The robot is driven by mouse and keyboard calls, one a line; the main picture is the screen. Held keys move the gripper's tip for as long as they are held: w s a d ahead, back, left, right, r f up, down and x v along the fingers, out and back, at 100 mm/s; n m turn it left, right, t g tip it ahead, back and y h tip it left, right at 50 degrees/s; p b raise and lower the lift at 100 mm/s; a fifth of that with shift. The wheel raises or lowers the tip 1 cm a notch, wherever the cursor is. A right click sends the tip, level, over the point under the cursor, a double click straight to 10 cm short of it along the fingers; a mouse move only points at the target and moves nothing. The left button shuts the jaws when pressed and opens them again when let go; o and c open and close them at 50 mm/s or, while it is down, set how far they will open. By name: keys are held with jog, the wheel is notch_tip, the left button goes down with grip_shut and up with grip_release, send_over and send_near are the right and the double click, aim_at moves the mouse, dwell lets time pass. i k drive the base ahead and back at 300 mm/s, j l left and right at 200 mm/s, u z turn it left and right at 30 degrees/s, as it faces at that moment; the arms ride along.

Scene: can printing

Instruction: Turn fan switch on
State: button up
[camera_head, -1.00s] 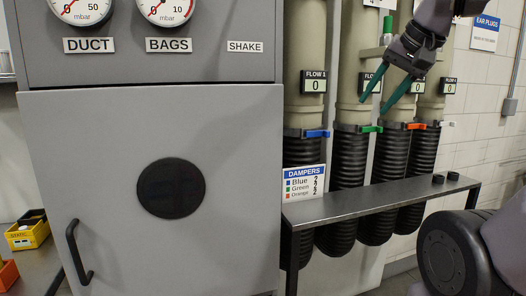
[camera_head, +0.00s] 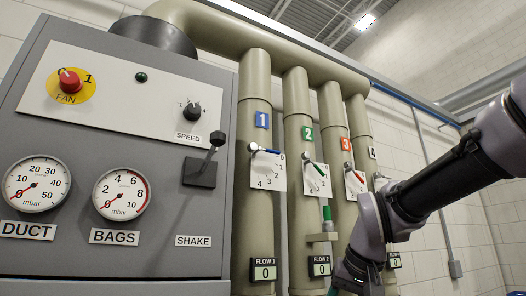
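The fan switch (camera_head: 70,82) is a red rotary knob on a yellow disc labelled FAN, at the upper left of the grey cabinet's panel. Marks 0 and 1 stand above it, and its white pointer mark appears to be near the 0. A dark green lamp (camera_head: 141,77) to its right looks unlit. My arm comes in from the right, far from the switch. Its wrist is at the bottom, in front of the pipes. My gripper's fingers are below the picture's edge and hidden from view.
A speed knob (camera_head: 192,109) and a black shake lever (camera_head: 207,160) sit right of the switch. Two gauges (camera_head: 37,184) are below it. Several beige pipes (camera_head: 252,130) with numbered damper levers stand between the cabinet and my arm. The space before the panel looks clear.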

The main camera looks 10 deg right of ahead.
aim_at(70, 82)
jog(key=u, duration=1.35)
